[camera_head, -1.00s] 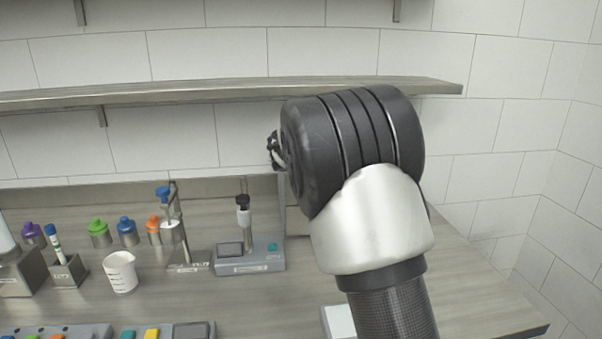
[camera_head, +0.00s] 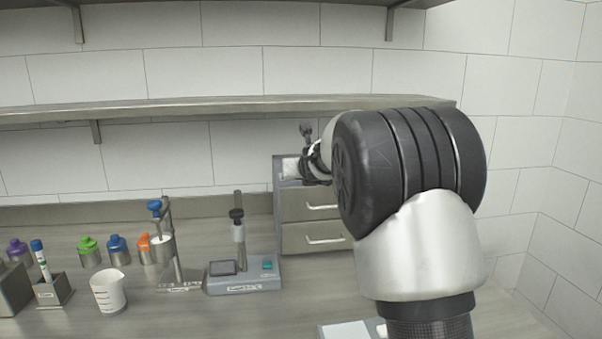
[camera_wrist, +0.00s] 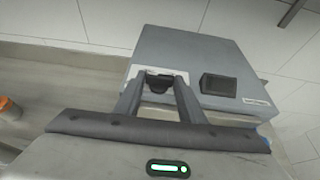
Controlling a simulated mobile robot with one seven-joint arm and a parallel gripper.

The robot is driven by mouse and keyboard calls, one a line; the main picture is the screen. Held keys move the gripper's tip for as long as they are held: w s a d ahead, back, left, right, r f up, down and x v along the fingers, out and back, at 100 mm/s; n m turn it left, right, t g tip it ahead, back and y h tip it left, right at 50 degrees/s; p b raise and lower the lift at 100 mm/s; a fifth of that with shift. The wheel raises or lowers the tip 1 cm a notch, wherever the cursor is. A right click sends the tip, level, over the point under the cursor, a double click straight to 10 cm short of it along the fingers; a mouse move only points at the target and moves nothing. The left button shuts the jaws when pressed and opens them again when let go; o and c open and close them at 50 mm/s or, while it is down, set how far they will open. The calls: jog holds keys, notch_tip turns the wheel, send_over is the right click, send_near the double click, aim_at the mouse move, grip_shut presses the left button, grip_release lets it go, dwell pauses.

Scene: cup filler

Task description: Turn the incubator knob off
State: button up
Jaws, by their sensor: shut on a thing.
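The incubator (camera_wrist: 195,62) is a grey box in the wrist view, with a dark display (camera_wrist: 218,84) and a small label on its front. Its dark knob (camera_wrist: 159,87) sits on a pale plate left of the display. My gripper (camera_wrist: 157,80) has one finger on each side of the knob and is shut on it. The knob's exact angle is hard to tell.
A grey drawer unit (camera_head: 308,236) stands at the back, partly behind my arm. A device with a stand (camera_head: 243,277), a beaker (camera_head: 108,292) and several coloured bottles stand to the left. A shelf (camera_head: 200,107) runs along the wall above.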

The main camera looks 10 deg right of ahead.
jog(key=o, duration=1)
jog(key=shift+o, duration=0.2)
jog(key=p+v, duration=0.2)
jog(key=v, duration=1.5)
jog(key=shift+s, duration=0.2)
jog(key=shift+r, duration=0.1)
